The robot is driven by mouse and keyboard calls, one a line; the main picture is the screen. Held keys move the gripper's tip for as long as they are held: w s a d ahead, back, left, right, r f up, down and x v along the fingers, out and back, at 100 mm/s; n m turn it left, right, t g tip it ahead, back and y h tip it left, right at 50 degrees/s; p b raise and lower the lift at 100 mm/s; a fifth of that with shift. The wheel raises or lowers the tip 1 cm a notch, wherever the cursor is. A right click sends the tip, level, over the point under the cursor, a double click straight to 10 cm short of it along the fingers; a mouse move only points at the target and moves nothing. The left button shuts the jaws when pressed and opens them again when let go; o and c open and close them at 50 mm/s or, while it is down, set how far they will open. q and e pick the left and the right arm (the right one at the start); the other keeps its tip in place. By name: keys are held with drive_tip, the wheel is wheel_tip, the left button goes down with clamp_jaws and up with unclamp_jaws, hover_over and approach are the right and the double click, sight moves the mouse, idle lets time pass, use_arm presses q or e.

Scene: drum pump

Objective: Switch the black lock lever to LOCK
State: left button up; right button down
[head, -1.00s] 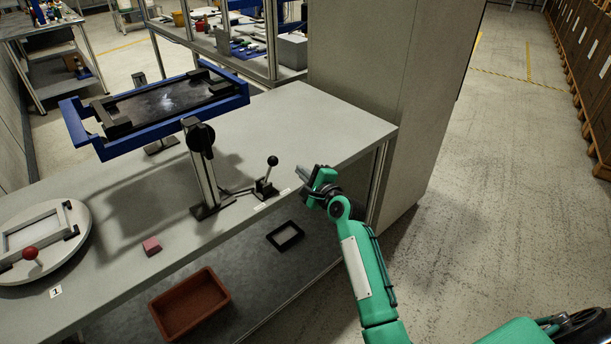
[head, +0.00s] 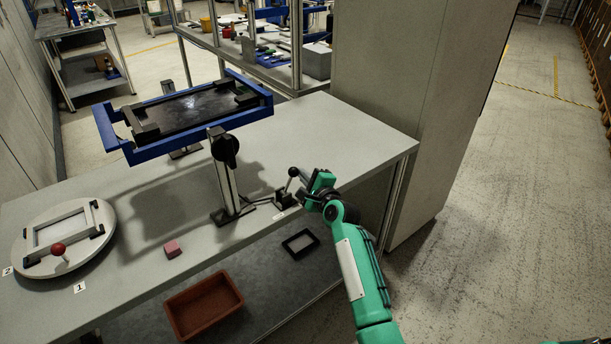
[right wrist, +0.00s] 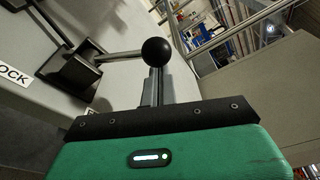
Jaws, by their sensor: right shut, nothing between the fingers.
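The black lock lever (head: 290,178) stands on a small black base (head: 284,197) near the front edge of the grey table, and its ball knob (right wrist: 156,51) also shows large in the right wrist view. My right gripper (head: 303,182) is shut, right beside the lever on its right side. Nothing shows between its fingers; whether they touch the lever I cannot tell. A white label reading "OCK" (right wrist: 13,77), cut off by the frame edge, lies beside the base in the right wrist view. My left gripper is not in view.
A blue frame with a dark panel (head: 190,113) stands on a post left of the lever. A round turntable with a red knob (head: 95,247), a pink block (head: 172,249) and a reddish bin (head: 181,308) on the lower shelf are farther left. A tall grey cabinet (head: 395,90) stands right.

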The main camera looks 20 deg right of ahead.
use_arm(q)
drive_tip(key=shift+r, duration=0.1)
use_arm(e)
drive_tip(key=shift+a+r, duration=0.1)
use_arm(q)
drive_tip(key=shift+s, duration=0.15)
use_arm(e)
drive_tip(key=shift+n, duration=0.3)
